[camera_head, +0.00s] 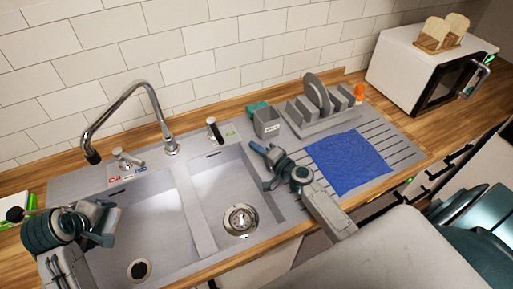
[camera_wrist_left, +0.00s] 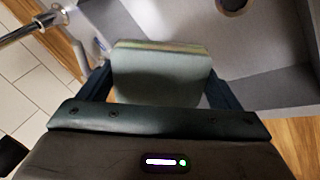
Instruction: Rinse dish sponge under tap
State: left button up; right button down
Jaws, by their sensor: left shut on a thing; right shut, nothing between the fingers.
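The dish sponge (camera_wrist_left: 160,75) is a grey-green block with a yellowish edge, between the two dark fingers in the left wrist view. My left gripper (camera_head: 104,222) is shut on it at the left side of the left basin (camera_head: 160,222). In the head view the sponge is hard to tell from the gripper. The chrome tap (camera_head: 140,90) arches over the back of the sink, its spout end up and behind my left gripper. No water shows at the spout. My right gripper (camera_head: 264,166) is shut and empty over the right edge of the right basin (camera_head: 225,185).
A lever (camera_head: 130,160) stands beside the tap base. A grey caddy (camera_head: 267,123), a dish rack (camera_head: 322,115) with a plate and a blue cloth (camera_head: 348,162) occupy the drainboard. A microwave (camera_head: 430,70) stands far right. Both basins look empty.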

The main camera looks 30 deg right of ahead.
pick_arm(q)
jog(key=shift+s+r, duration=0.1)
jog(key=s+a+r, duration=0.1)
jog(key=s+r, duration=0.2)
jog(key=s, duration=0.1)
jog(key=shift+s+a+r, duration=0.3)
jog(key=shift+r, duration=0.1)
dwell(0.4)
dwell(0.4)
